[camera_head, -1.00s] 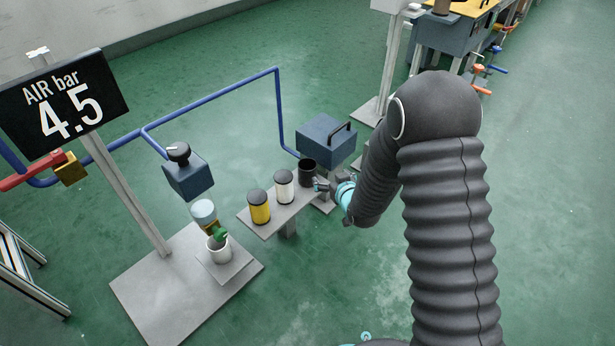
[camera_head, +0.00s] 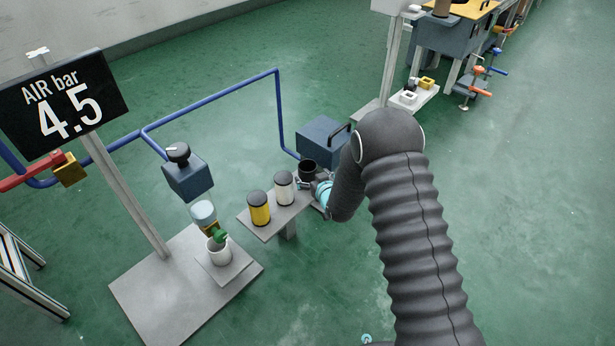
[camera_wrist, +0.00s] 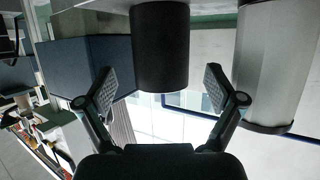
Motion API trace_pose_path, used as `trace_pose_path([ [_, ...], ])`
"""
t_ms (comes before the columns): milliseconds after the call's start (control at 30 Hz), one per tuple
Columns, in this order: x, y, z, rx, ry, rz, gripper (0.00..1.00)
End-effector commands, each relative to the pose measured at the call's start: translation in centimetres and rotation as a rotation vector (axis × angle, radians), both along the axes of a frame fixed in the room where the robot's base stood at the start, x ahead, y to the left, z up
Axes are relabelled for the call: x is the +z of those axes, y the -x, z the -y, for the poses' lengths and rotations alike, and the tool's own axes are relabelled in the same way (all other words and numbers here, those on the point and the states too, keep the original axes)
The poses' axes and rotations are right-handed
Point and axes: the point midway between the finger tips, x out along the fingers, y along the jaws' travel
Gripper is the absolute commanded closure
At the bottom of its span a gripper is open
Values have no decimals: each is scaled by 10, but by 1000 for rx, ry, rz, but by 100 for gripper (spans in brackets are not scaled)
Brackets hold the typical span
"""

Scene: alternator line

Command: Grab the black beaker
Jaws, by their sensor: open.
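The black beaker (camera_head: 307,168) stands upright at the far right end of the small grey shelf (camera_head: 262,225). In the wrist view the black beaker (camera_wrist: 160,50) shows upside down, ahead of my gripper and in line with the gap between the fingers. My gripper (camera_wrist: 160,85) is open and empty, with one padded finger toward each side of the beaker. In the head view my gripper (camera_head: 304,184) is at the shelf's right end, in front of the beaker and partly hiding its lower part. I cannot tell whether the fingers touch it.
A white cylinder (camera_head: 284,188) stands close beside the beaker, and a yellow cylinder (camera_head: 259,208) stands further left. A blue-grey box (camera_head: 325,139) with a black handle is behind. Green floor is free at right.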

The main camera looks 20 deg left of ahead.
Motion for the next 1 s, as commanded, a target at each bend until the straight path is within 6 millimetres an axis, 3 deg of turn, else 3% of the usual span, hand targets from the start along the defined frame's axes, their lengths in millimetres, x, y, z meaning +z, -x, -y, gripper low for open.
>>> trace_pose_path([
  [300,-18,-27,-25,1,0,0,7],
  [633,-20,-31,-29,0,2,-1,7],
  [900,-20,-31,-28,0,1,-2,73],
  [1000,-20,-31,-28,0,1,-1,74],
])
